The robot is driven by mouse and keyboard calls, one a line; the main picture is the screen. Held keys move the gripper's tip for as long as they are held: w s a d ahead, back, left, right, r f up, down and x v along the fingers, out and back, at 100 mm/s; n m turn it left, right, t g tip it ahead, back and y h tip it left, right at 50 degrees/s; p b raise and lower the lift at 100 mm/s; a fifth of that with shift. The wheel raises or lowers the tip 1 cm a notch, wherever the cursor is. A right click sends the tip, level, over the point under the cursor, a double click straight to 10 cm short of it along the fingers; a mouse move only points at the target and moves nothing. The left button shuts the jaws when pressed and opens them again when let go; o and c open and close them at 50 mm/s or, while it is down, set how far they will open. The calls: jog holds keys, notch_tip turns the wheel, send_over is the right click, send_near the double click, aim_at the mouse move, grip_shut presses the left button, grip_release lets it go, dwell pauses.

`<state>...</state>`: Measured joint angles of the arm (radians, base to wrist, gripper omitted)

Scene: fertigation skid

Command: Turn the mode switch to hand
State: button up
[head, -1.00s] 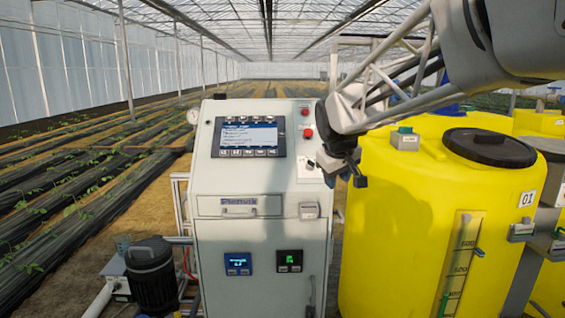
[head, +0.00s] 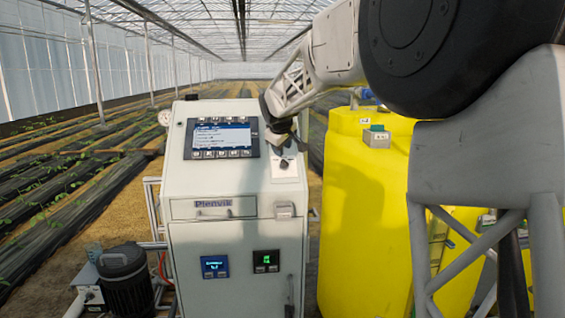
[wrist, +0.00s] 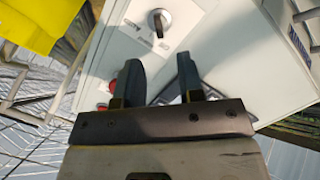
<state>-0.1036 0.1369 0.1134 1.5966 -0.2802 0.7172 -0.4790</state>
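The mode switch (wrist: 159,21) is a dark knob on a round pale base, set on a white plate on the cabinet's sloped face. In the head view the switch (head: 284,163) shows small, below and right of the screen. Its label is too small to read. My gripper (wrist: 158,68) is open in the wrist view, its two dark fingers apart with nothing between them. The knob lies beyond the fingertips, apart from them. In the head view my gripper (head: 281,139) is just above the switch, over the upper right of the panel.
The grey cabinet (head: 240,188) carries a screen (head: 221,138) left of the switch. Red buttons (wrist: 107,87) show near the left finger in the wrist view. A yellow tank (head: 365,200) stands close on the right. A black pump (head: 125,275) sits at lower left.

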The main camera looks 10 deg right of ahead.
aim_at(283, 160)
jog(key=shift+w+f, duration=0.1)
dwell(0.3)
jog(key=shift+x, duration=3.8)
grip_shut()
